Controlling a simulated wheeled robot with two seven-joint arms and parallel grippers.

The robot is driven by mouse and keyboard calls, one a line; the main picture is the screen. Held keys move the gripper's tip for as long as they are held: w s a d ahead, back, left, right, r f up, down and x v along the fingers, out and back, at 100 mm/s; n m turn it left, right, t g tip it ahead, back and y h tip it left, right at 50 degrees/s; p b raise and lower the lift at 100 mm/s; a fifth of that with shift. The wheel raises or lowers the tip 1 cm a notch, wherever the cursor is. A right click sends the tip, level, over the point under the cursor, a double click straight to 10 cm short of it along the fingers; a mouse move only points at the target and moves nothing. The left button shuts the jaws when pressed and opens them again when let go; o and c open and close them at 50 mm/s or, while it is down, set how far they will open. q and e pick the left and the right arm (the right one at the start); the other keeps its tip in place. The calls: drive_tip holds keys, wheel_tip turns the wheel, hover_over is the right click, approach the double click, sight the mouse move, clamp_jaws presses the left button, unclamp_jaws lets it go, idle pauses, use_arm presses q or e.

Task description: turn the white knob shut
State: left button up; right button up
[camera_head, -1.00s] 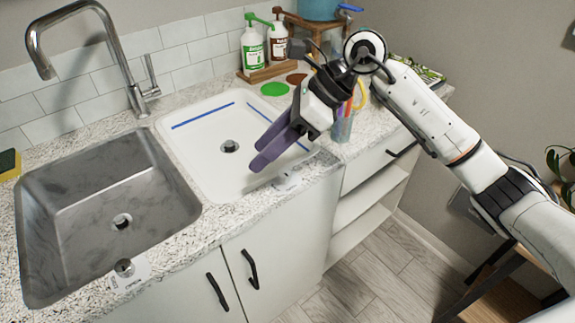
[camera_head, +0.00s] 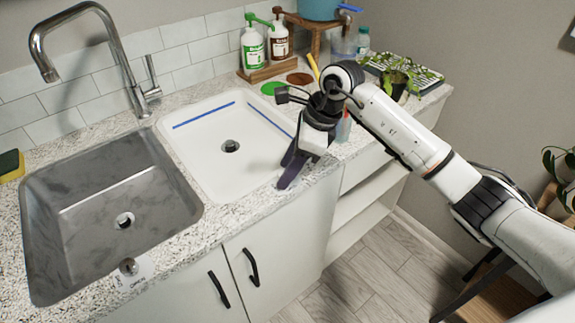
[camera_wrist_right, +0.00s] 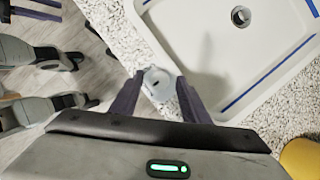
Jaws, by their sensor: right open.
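The white knob (camera_wrist_right: 157,82) sits on the speckled counter in front of the white basin (camera_head: 190,165). In the right wrist view it shows between the two purple fingers of my right gripper (camera_wrist_right: 159,92), with a small dark mark on its top. The fingers stand apart on either side of it, and I cannot tell whether they touch it. In the head view my right gripper (camera_head: 287,178) points down at the counter's front edge, and its fingers hide the knob. My left gripper does not show clearly in either view.
A tap (camera_head: 130,85) stands behind. Bottles (camera_head: 252,50), a seedling tray (camera_head: 420,75) and a plant crowd the back right. Cabinet doors lie below the counter edge.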

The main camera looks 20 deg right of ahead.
drive_tip(key=shift+f, duration=0.1)
drive_tip(key=c, duration=1.1)
drive_tip(key=shift+o, duration=0.2)
